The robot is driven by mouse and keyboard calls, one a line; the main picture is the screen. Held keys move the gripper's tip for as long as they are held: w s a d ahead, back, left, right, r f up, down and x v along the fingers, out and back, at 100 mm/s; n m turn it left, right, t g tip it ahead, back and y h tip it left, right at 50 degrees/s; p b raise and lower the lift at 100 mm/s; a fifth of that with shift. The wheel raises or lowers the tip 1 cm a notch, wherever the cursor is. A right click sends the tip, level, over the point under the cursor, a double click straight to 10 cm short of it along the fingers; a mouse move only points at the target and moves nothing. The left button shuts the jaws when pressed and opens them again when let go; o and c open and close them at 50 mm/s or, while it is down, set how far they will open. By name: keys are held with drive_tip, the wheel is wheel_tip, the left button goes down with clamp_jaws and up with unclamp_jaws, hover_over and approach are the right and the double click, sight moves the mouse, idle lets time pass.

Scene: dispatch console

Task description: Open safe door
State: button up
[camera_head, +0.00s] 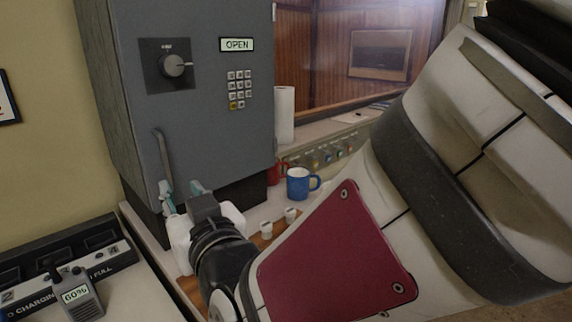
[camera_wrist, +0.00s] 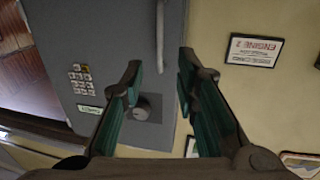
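The grey safe door (camera_head: 205,110) shows a black dial (camera_head: 174,66), a keypad (camera_head: 240,89) and a display (camera_head: 236,44) reading OPEN. The door looks closed against the safe. Its grey bar handle (camera_head: 163,155) stands upright near the lower left of the door. My gripper (camera_head: 181,188) is just below and in front of the handle's lower end. In the wrist view my gripper (camera_wrist: 160,60) is open, with teal-padded fingers wide apart. The handle (camera_wrist: 160,35) appears between the fingertips, touching neither. How deep it lies between them I cannot tell.
A blue mug (camera_head: 298,184) and a red mug (camera_head: 274,174) stand right of the safe, near small white cups (camera_head: 266,228). A white jug (camera_head: 181,238) is partly hidden behind my gripper. A radio (camera_head: 80,295) and a charger (camera_head: 75,268) are at lower left.

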sight(167, 165)
drive_tip(key=x, duration=1.3)
drive_tip(key=shift+w+a+r+p, duration=0.1)
drive_tip(key=shift+w+a+p, duration=0.15)
drive_tip(key=shift+w+p, duration=0.1)
drive_tip(key=shift+c, duration=0.5)
clamp_jaws()
